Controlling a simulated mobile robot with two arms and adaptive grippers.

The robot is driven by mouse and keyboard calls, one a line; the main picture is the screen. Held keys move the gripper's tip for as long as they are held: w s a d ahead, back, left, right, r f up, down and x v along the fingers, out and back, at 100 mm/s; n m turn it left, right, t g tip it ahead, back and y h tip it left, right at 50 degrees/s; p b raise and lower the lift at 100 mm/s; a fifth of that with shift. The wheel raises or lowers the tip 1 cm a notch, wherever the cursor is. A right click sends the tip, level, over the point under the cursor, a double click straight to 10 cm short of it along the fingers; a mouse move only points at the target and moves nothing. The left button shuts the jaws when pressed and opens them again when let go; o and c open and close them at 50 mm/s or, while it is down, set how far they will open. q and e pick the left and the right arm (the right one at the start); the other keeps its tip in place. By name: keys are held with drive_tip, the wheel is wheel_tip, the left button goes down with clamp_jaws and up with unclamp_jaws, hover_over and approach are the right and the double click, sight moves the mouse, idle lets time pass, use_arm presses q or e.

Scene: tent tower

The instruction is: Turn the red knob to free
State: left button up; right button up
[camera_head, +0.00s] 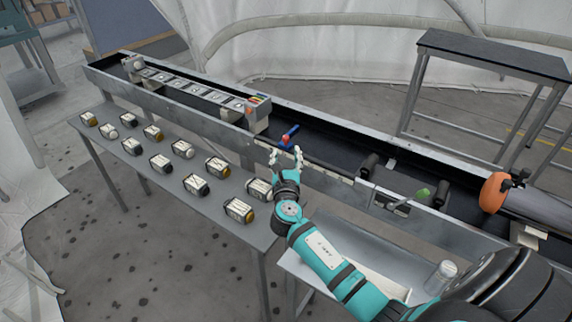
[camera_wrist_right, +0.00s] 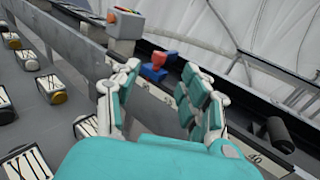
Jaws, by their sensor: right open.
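The red knob (camera_head: 291,130) is a small red piece with a blue part (camera_head: 284,140) beside it, on the near rail of the long conveyor trough. In the right wrist view the red knob (camera_wrist_right: 162,57) sits by its blue part (camera_wrist_right: 153,73), beyond the gap between my fingers. My right gripper (camera_head: 286,156) is open and empty, just in front of the knob and apart from it. Its spread fingers (camera_wrist_right: 160,97) also show in the wrist view. Any marking for the free position is too small to read. My left gripper is not in view.
A grey box with coloured buttons (camera_head: 259,112) stands on the trough left of the knob. A grey table (camera_head: 140,175) with several labelled canisters lies in front. A dark-topped stand (camera_head: 495,55) is behind.

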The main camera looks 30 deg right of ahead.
drive_tip(key=v, duration=0.3)
drive_tip(key=shift+s+a, duration=0.25)
drive_tip(key=shift+s, duration=0.1)
drive_tip(key=shift+f, duration=0.1)
